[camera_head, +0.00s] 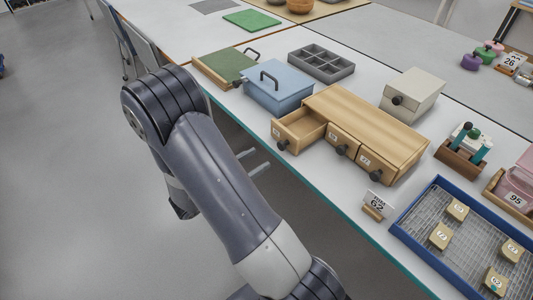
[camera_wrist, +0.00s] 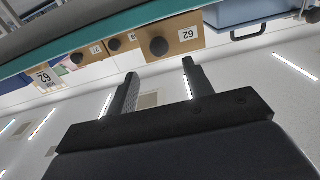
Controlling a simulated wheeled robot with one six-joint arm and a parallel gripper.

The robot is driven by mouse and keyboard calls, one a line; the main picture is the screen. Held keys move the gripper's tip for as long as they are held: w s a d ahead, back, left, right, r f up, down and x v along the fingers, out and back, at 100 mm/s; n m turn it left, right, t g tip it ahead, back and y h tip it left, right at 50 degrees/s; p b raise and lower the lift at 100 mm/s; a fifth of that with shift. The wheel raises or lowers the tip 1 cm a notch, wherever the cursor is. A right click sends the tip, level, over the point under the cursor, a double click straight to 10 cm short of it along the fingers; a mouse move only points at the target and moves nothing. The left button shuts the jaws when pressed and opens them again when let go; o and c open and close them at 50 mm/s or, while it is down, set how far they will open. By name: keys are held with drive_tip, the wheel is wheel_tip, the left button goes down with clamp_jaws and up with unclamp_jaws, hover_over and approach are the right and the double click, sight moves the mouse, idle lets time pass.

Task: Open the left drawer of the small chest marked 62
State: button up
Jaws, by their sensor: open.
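The small wooden chest (camera_head: 365,115) stands on the table with three knobbed drawers along its front. Its left drawer (camera_head: 304,128) is pulled out, and its empty inside shows. The other two drawers are shut. In the wrist view the left drawer's front (camera_wrist: 187,33), with its label, and its dark round knob (camera_wrist: 158,46) show close up. A card reading 62 (camera_head: 377,203) stands in front of the chest. My gripper (camera_head: 256,162) is open and empty, off the table edge, to the left of the drawer. In the wrist view my fingers (camera_wrist: 160,68) are apart, with the knob beyond them, clear of both.
A blue box (camera_head: 279,88) with a handle and a green-lidded box (camera_head: 225,66) stand left of the chest. A pale box (camera_head: 412,94) is behind it. A blue-rimmed tray (camera_head: 412,242) with labelled blocks lies to the right. The floor side is open.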

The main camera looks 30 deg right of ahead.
sight(280, 146)
drive_tip(key=a, duration=0.3)
drive_tip(key=shift+s+a, duration=0.15)
idle(0.3)
drive_tip(key=d, duration=1)
drive_tip(key=shift+w+d, duration=0.25)
drive_tip(key=shift+w, duration=0.1)
drive_tip(key=shift+w+d, duration=0.15)
drive_tip(key=shift+d, duration=0.85)
